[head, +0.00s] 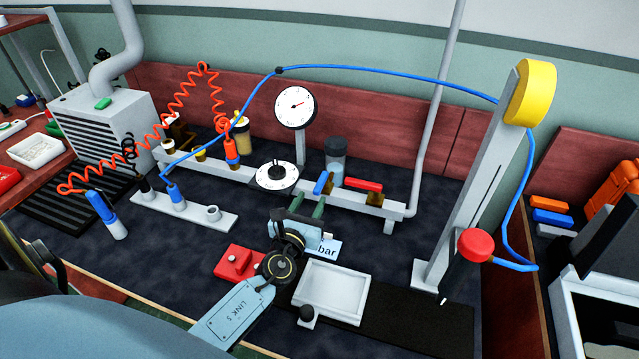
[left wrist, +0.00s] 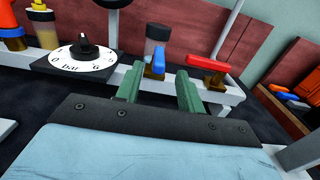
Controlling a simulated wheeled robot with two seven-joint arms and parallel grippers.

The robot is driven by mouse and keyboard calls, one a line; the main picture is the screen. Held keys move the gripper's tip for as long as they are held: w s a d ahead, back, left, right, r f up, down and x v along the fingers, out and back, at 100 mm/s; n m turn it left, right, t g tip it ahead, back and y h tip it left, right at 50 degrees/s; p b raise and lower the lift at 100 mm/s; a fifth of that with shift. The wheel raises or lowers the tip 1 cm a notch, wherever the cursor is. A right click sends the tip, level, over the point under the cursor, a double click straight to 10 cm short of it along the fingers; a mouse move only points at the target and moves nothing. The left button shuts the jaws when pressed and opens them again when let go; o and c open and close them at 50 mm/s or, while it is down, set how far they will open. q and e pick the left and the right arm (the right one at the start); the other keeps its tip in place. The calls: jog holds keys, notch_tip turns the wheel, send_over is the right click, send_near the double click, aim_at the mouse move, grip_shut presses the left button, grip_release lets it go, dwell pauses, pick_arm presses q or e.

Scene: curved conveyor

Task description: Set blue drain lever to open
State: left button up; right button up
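The blue drain lever (head: 320,183) sits on the rail at the middle of the bench, just left of a red lever (head: 363,184). The blue handle points across the rail toward me, while the red one lies roughly along it. My left gripper (head: 309,205) is open in front of the blue lever, its two green fingers apart. In the left wrist view, the blue lever (left wrist: 154,68) shows in the gap between the fingertips (left wrist: 158,80), nearer the left finger. I cannot tell whether they touch it. My right gripper is not in view.
A dial (head: 277,176) stands left of the lever, with a round gauge (head: 296,106) and a dark-lidded jar (head: 335,157) behind. A white tray (head: 331,291) and red block (head: 238,263) lie in front. A tall grey post (head: 470,190) stands right; a blue hose (head: 400,75) arches overhead.

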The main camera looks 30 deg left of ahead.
aim_at(319, 185)
pick_arm(q)
jog(key=x, duration=0.7)
jog(key=shift+b, duration=0.35)
grip_shut()
